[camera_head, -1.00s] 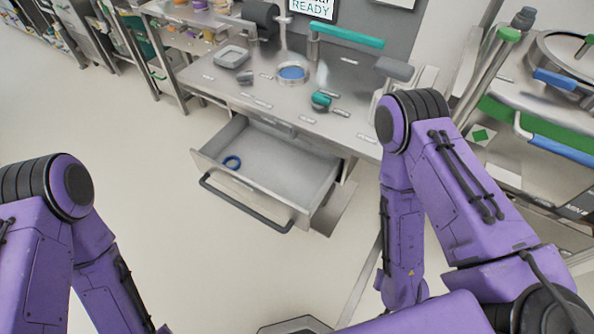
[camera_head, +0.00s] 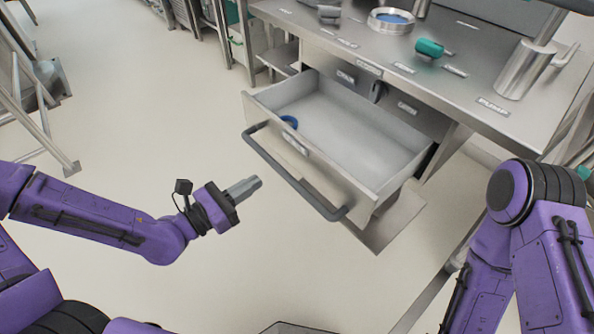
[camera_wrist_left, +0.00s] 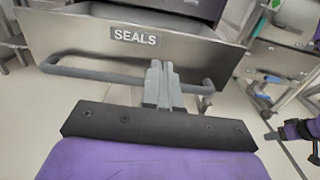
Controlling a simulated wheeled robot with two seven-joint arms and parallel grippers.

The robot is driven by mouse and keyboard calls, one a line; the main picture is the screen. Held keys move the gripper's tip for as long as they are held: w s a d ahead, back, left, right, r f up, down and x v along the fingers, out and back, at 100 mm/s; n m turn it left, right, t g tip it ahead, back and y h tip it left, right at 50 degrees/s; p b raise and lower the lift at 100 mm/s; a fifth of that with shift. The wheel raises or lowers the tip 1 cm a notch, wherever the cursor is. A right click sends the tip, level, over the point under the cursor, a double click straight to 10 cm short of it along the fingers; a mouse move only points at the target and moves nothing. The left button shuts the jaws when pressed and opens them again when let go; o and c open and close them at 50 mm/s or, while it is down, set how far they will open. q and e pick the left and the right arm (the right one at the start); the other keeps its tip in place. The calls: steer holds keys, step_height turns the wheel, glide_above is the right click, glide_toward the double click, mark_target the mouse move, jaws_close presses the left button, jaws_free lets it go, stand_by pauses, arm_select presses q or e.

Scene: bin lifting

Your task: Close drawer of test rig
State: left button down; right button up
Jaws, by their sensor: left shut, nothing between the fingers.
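The test rig's drawer (camera_head: 345,140) is pulled well out from under the steel worktop. A blue ring (camera_head: 289,121) lies inside it near the front left corner. Its dark bar handle (camera_head: 285,172) runs along the front. My left gripper (camera_head: 257,182) is shut and empty, in front of the handle and pointing at the drawer front. In the left wrist view the shut fingers (camera_wrist_left: 158,66) overlap the handle bar (camera_wrist_left: 110,75), below the SEALS label (camera_wrist_left: 136,37); whether they touch it I cannot tell.
The worktop (camera_head: 440,80) above the drawer carries a blue-centred round dish (camera_head: 391,20), a teal-handled item (camera_head: 429,48) and a metal cylinder (camera_head: 524,70). A metal frame (camera_head: 40,100) stands at the far left. The floor left of the drawer is clear.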

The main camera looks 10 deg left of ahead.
mark_target(307, 148)
arm_select(q)
steer(key=b+x, duration=0.3)
steer(key=x, duration=1)
steer(key=shift+w+d, duration=0.15)
steer(key=shift+w+d+r, duration=0.1)
steer(key=shift+w+d, duration=0.05)
steer(key=shift+w, duration=0.05)
